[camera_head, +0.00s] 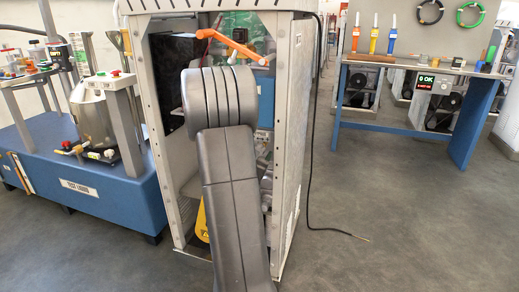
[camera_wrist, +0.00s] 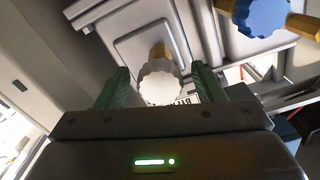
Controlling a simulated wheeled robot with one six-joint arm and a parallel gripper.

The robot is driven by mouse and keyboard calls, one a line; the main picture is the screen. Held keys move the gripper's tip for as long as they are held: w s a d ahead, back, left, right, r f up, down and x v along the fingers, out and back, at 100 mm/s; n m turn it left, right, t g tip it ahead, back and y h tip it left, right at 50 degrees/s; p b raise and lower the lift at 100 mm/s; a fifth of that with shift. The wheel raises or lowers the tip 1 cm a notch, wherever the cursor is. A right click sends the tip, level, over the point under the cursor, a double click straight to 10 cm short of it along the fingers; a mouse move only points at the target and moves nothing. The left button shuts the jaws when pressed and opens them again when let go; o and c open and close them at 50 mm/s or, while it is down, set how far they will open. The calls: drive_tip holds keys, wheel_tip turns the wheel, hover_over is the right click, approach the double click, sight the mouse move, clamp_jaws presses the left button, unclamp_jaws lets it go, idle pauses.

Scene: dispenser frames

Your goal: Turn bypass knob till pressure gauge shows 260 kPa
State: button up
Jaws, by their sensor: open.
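In the wrist view, a white ridged knob (camera_wrist: 161,84) on a brass stem lies between the two green fingers of my gripper (camera_wrist: 161,76). The fingers are open, with a visible gap on each side of the knob. A partly hidden label (camera_wrist: 188,100) shows just behind the knob; I cannot read it fully, so I cannot tell for sure that this is the bypass knob. A blue ridged knob (camera_wrist: 262,14) on brass fittings is at the upper right, outside the fingers. No pressure gauge can be made out. In the head view my arm hides my gripper and the knobs.
The open dispenser frame (camera_head: 292,150) stands around my arm, with an orange part (camera_head: 232,44) near its top. A blue test bench (camera_head: 100,190) is close on the left. A workbench (camera_head: 425,66) stands at the right. A black cable hangs to the floor.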

drive_tip(key=p+v, duration=0.2)
drive_tip(key=v, duration=0.9)
drive_tip(key=shift+s, duration=0.25)
drive_tip(key=shift+a, duration=0.1)
drive_tip(key=b+x, duration=0.3)
drive_tip(key=x, duration=1)
drive_tip(key=shift+w, duration=0.45)
drive_tip(key=shift+p, duration=0.3)
